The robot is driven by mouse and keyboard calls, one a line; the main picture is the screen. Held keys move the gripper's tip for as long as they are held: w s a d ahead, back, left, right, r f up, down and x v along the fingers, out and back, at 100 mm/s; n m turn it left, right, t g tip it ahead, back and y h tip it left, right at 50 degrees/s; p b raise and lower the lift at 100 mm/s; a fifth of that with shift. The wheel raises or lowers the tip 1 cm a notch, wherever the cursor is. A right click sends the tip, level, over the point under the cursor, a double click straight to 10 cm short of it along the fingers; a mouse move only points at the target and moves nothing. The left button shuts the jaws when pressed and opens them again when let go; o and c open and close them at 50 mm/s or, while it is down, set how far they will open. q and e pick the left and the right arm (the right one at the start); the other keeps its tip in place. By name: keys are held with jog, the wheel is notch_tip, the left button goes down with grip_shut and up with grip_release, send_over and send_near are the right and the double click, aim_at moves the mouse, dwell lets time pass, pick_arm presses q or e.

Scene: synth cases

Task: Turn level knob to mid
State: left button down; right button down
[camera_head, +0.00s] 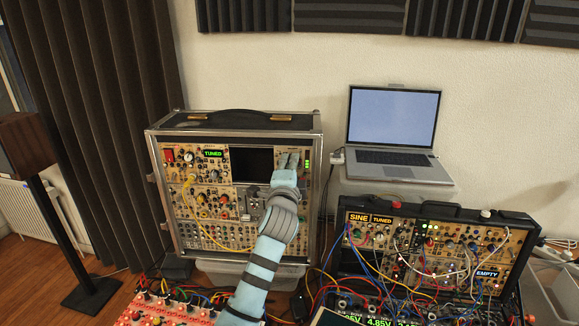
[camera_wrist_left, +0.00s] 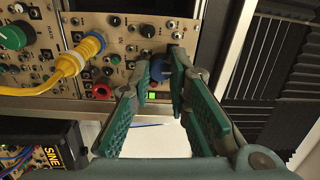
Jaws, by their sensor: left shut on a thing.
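The left synth case (camera_head: 230,112) stands upright with its panel facing me. My left gripper (camera_head: 287,160) is at the upper right of its panel, just right of the dark screen (camera_head: 251,163). A lit green square (camera_wrist_left: 152,97) shows beside the fingers. My right gripper is not in view.
A yellow cable (camera_wrist_left: 69,66) plugs into the panel near the gripper. A green meter (camera_head: 307,163) glows at the panel's right edge. A laptop (camera_head: 393,118) and a second cabled synth case (camera_head: 450,211) stand to the right. Red modules and cables fill the front.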

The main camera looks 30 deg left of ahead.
pick_arm(q)
jog(key=shift+m, duration=0.5)
jog(key=c, duration=1.5)
grip_release()
jog(key=shift+s, duration=0.1)
jog(key=v, duration=1.2)
jog(key=shift+a, duration=0.1)
